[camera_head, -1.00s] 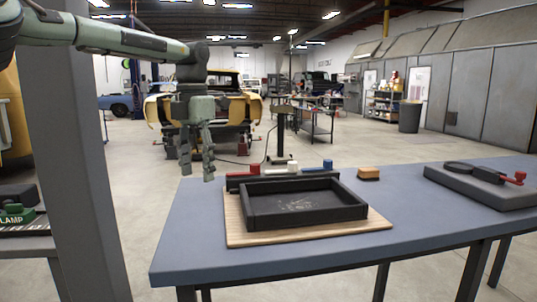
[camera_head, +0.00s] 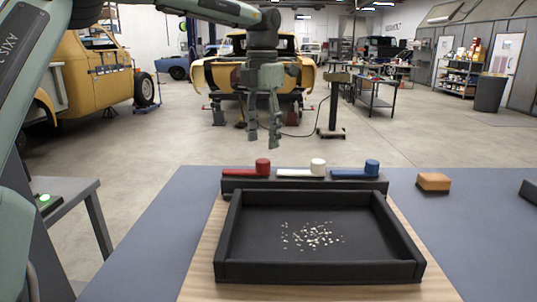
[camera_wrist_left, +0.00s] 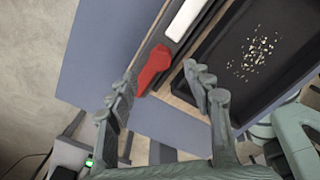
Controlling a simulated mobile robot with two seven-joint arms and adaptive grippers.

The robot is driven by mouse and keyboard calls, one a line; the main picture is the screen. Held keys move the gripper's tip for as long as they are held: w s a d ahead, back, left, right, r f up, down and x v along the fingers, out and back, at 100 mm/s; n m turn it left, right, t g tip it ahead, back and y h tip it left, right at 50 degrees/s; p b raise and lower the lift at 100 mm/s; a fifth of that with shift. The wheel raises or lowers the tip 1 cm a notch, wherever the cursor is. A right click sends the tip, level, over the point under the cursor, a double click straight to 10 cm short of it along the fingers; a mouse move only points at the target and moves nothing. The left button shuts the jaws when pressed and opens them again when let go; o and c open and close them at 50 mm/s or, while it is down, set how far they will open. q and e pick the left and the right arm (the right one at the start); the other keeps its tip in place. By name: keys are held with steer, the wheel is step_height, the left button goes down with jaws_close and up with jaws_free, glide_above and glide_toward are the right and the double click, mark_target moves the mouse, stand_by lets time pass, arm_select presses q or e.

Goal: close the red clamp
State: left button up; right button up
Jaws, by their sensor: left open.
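The red clamp (camera_head: 247,169) is a red lever with a round knob on a black bar (camera_head: 230,184) behind the tray. Its lever lies along the bar, with the knob at its right end. In the left wrist view the red clamp (camera_wrist_left: 153,68) shows between and beyond the fingers. My left gripper (camera_head: 262,143) is open and empty, pointing down above and behind the red clamp, apart from it. It also shows in the left wrist view (camera_wrist_left: 160,95) with its fingers spread. My right gripper is not in view.
A white clamp (camera_head: 312,169) and a blue clamp (camera_head: 360,171) sit on the same bar to the right. A black tray (camera_head: 322,271) with pale bits stands on a wooden board (camera_head: 200,260). An orange block (camera_head: 433,181) lies on the blue table (camera_head: 470,245).

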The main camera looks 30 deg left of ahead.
mark_target(263, 160)
arm_select(q)
step_height(263, 160, down, 6)
steer(key=shift+r, duration=0.1)
jaws_close()
stand_by(0.5)
